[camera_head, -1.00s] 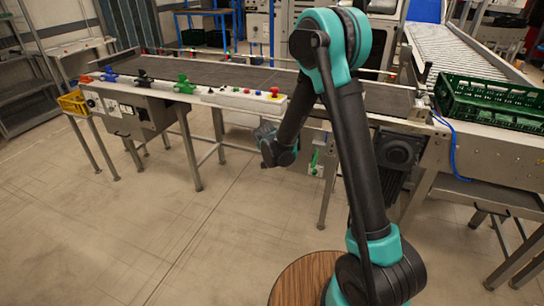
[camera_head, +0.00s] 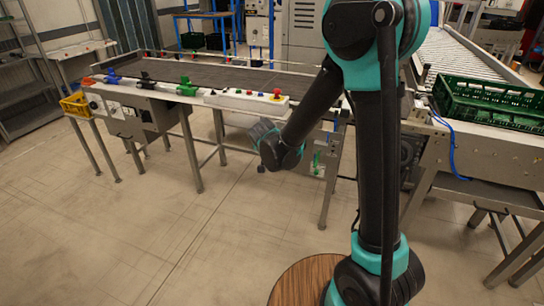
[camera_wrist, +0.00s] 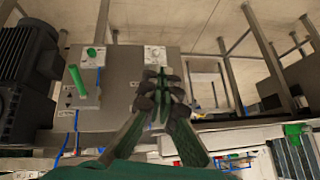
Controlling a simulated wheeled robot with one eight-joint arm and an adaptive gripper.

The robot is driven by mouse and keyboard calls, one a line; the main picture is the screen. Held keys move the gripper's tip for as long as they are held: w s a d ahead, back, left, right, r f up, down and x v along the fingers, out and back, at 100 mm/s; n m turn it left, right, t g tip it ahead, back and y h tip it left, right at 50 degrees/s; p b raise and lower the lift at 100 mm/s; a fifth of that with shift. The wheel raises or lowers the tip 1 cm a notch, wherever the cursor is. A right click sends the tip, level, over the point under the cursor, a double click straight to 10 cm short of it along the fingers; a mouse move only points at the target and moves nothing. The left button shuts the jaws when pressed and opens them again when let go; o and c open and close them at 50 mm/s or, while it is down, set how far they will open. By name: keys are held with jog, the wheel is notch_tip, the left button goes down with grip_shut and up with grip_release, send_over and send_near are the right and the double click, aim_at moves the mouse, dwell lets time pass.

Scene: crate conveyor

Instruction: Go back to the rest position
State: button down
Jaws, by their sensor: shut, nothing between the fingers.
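My gripper shows in the wrist view (camera_wrist: 161,88), with its dark fingertips together and nothing between them. Behind the fingers in that view is a grey control box with a green handle. In the head view my arm rises from the round wooden-topped base and bends over at a high elbow. Its wrist end hangs low in front of the conveyor, and the fingers themselves are hard to make out there.
The conveyor (camera_head: 235,77) runs across behind my arm, with a control panel (camera_head: 247,101) along its front edge. A green crate (camera_head: 485,103) stands at the right near the roller track (camera_head: 455,52). A yellow bin (camera_head: 75,104) hangs at the left. The floor at front left is clear.

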jog(key=shift+s, duration=0.15)
jog(key=s+d+n+g, duration=0.3)
jog(key=s+d+n, duration=0.1)
jog(key=s+d, duration=1.9)
jog(key=shift+s+d+f+n+y, duration=0.15)
jog(key=shift+s+d+n+y, duration=0.15)
jog(key=shift+s+d+n, duration=0.15)
